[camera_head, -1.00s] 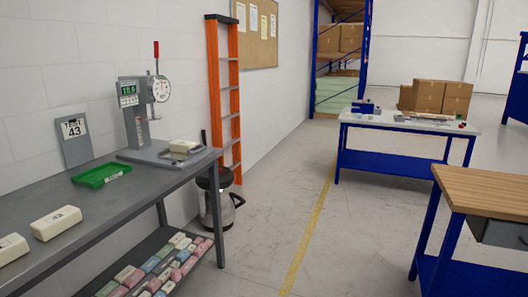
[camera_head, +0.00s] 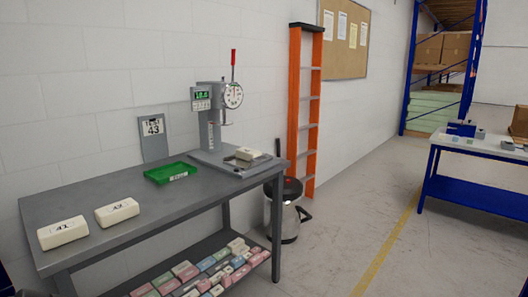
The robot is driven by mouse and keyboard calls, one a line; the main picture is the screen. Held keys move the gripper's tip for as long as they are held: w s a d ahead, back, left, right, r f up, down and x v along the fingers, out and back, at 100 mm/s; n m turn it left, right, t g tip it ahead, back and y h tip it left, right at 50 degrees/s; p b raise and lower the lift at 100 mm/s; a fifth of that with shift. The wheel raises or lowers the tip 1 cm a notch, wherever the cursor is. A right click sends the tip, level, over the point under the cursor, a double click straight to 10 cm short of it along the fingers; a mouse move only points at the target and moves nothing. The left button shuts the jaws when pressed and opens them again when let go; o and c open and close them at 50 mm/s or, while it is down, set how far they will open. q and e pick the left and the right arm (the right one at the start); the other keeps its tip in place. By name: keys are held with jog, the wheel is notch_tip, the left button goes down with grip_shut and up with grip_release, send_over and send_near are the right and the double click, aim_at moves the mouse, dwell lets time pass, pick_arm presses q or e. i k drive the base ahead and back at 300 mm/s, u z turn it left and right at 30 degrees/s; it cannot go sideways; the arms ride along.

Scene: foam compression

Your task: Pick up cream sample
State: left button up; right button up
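Two cream samples with dark numbers lie on the grey bench (camera_head: 150,222) at its left end: one cream sample (camera_head: 62,230) near the front left corner and one (camera_head: 117,211) to its right. Neither of my grippers can be made out in view.
A lower shelf (camera_head: 205,275) holds several coloured blocks. A bin (camera_head: 290,212) stands at the bench's right end, beside an orange ladder (camera_head: 305,110). A blue-framed table (camera_head: 475,175) stands at right. The floor (camera_head: 350,220) between is clear.

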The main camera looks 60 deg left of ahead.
aim_at(245, 153)
jog(key=u, duration=0.3)
jog(key=i, duration=2.25)
jog(key=u, duration=1.85)
jog(key=i, duration=1)
jog(key=u, duration=1.1)
